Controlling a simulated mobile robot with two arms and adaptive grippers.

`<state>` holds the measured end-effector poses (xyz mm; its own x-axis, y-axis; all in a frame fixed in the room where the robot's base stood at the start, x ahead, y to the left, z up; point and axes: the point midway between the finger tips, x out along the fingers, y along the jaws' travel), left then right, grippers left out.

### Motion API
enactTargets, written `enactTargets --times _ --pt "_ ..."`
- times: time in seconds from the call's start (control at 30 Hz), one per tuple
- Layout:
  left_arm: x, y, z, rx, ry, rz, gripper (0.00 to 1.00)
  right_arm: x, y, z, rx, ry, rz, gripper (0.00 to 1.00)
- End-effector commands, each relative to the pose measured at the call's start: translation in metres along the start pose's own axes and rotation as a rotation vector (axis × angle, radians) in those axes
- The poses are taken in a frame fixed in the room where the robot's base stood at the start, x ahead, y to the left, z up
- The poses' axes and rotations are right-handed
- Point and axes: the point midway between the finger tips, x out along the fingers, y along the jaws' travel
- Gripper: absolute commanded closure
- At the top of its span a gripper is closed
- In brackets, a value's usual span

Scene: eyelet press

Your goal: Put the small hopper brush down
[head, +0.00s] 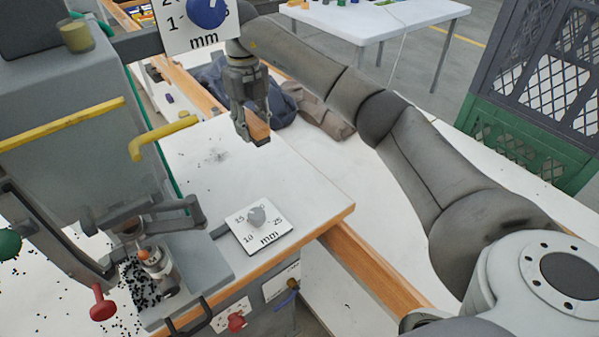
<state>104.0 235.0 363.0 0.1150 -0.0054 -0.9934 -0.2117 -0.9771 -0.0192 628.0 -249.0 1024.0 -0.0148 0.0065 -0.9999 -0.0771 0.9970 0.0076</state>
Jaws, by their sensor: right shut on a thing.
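My right gripper (250,118) hangs fingers-down above the far part of the white worktop, its arm reaching in from the right. It is shut on the small hopper brush, whose brown wooden part (258,127) shows at the fingertips. The rest of the brush is hidden by the fingers, and I cannot see its bristles clearly. The brush appears to be held above the worktop (300,185); I cannot tell the exact gap. My left gripper is not in view.
The grey eyelet press (75,130) with yellow handles stands at the left, small black bits scattered around its base. A dial plate (258,227) lies on the worktop. Dark and brown cloth (318,110) lies behind the gripper. A green-and-grey crate (530,100) stands at right.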

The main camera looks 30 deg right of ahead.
Motion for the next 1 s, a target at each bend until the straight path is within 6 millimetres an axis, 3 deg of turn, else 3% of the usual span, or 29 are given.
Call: enactTargets --times 0.1,0.27,0.4,0.67,1.0 --pt "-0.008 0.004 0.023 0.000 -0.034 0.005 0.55 0.009 -0.013 -0.018 0.000 0.003 -0.001 0.96" --pt "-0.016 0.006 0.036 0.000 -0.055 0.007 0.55 0.021 -0.029 -0.042 0.001 0.003 -0.002 0.96" --pt "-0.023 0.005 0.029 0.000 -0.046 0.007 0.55 0.036 -0.044 -0.066 0.001 0.005 -0.002 0.96" --pt "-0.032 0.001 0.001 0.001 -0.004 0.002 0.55 0.075 -0.061 -0.091 0.001 0.003 -0.002 0.96" --pt "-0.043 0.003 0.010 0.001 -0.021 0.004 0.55 0.103 -0.068 -0.102 -0.001 0.005 0.000 0.96"
